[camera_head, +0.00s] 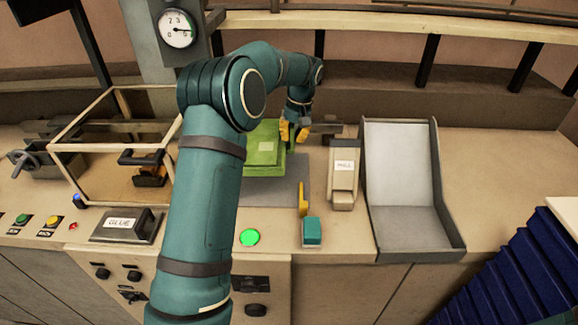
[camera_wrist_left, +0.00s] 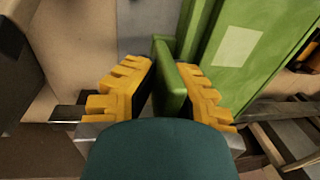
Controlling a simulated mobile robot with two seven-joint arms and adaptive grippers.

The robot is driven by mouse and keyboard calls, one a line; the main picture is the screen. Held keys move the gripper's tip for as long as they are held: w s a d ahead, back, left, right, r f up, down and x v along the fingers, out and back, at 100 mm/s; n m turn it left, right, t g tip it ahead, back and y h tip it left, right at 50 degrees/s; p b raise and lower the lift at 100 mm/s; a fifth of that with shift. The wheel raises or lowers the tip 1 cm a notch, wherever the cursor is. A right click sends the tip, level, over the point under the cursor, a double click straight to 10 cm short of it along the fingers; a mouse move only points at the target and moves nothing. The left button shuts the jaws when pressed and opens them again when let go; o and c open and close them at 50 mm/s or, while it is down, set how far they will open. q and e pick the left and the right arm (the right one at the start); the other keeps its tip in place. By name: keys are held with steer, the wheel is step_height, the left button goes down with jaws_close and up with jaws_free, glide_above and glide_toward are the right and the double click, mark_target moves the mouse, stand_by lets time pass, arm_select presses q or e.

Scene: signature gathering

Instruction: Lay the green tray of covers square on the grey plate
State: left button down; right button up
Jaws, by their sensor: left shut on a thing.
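The green tray of covers (camera_head: 262,170) is in the middle of the head view, over the far part of the grey plate (camera_head: 285,192). The plate's near part is bare. A pale label lies on the tray's top. My left gripper (camera_head: 294,131) is at the tray's right side. In the left wrist view its yellow fingers (camera_wrist_left: 168,85) are shut on an upright green tab of the tray (camera_wrist_left: 265,40). I cannot tell whether the tray rests on the plate or hangs above it. My left arm hides the area to the left. My right gripper is not in view.
A clear-sided frame box (camera_head: 91,112) stands left. A yellow lever on a teal block (camera_head: 312,232), a labelled beige block (camera_head: 343,178) and a grey chute (camera_head: 405,180) stand right.

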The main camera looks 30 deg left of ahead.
arm_select(q)
step_height(320, 180, down, 11)
steer(key=shift+w+r, duration=0.1)
steer(key=c, duration=1.1)
jaws_free()
steer(key=shift+c, duration=0.2)
step_height(320, 180, up, 12)
steer(key=d, duration=0.1)
steer(key=shift+w+d, duration=0.25)
steer(key=shift+w, duration=0.15)
